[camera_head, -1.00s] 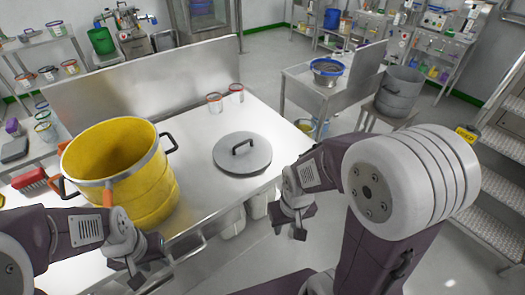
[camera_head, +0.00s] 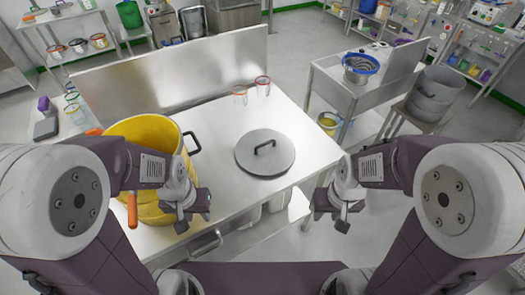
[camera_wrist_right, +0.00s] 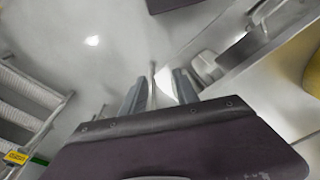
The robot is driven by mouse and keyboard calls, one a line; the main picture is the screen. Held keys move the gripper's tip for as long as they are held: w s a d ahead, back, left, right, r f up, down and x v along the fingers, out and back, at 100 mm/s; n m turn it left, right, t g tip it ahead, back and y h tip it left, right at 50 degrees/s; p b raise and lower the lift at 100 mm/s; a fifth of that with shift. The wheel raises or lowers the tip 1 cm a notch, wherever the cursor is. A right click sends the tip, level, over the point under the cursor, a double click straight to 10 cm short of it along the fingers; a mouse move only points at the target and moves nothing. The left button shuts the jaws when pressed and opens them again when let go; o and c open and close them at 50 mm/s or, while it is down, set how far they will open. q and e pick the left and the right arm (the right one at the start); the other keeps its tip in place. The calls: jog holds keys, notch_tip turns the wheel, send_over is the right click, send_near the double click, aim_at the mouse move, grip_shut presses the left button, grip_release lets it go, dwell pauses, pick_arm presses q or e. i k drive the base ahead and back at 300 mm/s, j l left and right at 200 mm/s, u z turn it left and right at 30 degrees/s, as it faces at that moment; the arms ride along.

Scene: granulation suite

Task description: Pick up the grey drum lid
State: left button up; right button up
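The grey drum lid (camera_head: 265,160) lies flat on the steel table (camera_head: 225,140), with its dark bar handle (camera_head: 265,146) on top. My left gripper (camera_head: 192,215) is in front of the yellow drum, to the left of and nearer than the lid, open and empty. My right gripper (camera_head: 338,213) is off the table's right front edge, to the right of and nearer than the lid. In the right wrist view its two fingers (camera_wrist_right: 158,90) stand apart with nothing between them. The lid is not seen in that view.
The open yellow drum (camera_head: 150,135) stands on the table's left, partly hidden by my left arm. A side table (camera_head: 340,95) holds a blue-rimmed sieve (camera_head: 360,65). A grey drum (camera_head: 435,92) stands at right.

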aim_at(264, 152)
jog(key=i+l+u, duration=0.15)
jog(key=u, duration=0.25)
jog(key=i+l+u, duration=0.1)
jog(key=l+u, duration=0.3)
jog(key=i+l+u, duration=0.1)
jog(key=l+u, duration=0.2)
jog(key=u, duration=0.15)
jog(key=l+u, duration=0.65)
jog(key=u, duration=0.15)
